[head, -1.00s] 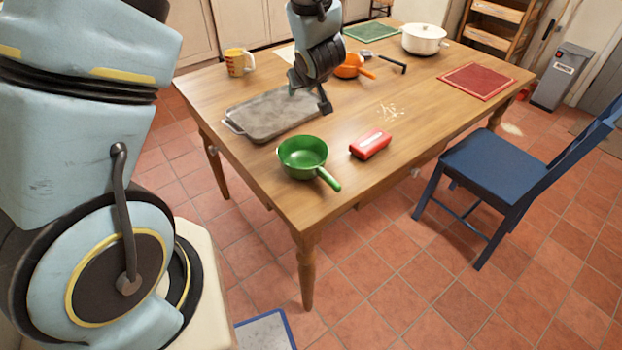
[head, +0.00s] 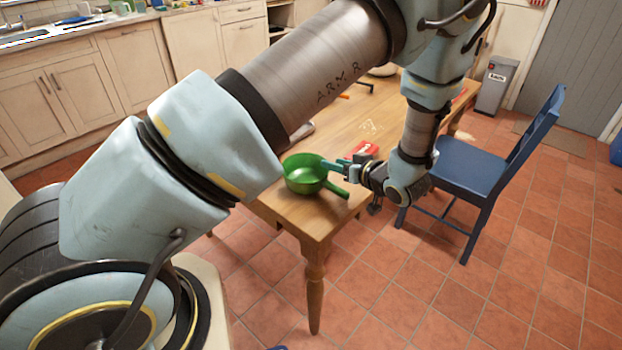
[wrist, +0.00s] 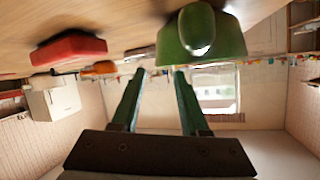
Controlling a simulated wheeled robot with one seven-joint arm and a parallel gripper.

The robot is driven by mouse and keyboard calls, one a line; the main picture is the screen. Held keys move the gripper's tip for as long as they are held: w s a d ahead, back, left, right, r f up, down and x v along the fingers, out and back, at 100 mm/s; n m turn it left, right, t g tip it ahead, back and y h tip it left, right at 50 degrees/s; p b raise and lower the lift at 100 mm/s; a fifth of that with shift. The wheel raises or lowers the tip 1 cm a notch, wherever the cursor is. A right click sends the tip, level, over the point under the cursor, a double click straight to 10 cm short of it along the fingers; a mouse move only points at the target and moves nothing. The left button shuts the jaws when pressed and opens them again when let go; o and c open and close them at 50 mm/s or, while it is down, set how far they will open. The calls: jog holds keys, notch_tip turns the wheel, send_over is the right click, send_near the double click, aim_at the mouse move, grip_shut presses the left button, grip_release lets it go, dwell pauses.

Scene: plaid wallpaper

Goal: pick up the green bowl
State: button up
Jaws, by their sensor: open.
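The green bowl (head: 303,176), a deep round pan with a handle, stands upright near the table's front corner in the head view. Its handle points to the lower right. My gripper (head: 332,166) is at the bowl's right side, just above the handle, its fingers pointing left. In the wrist view, which looks upside down, the green bowl (wrist: 228,40) fills the top centre with its handle toward the camera. My gripper (wrist: 157,74) shows two separate green fingers with nothing between them. The bowl is right of the gap there; whether a finger touches it I cannot tell.
A red block-like item (head: 365,149) lies on the wooden table (head: 300,218) behind my gripper, and it shows at left in the wrist view (wrist: 68,48). A blue chair (head: 470,160) stands to the right. My arm hides much of the table.

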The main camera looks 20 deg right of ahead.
aim_at(320, 160)
jog(key=p+x, duration=0.2)
jog(key=x, duration=0.3)
jog(key=shift+w+f, duration=0.1)
jog(key=shift+f, duration=0.15)
jog(key=shift+d, duration=0.1)
grip_shut()
dwell(1.1)
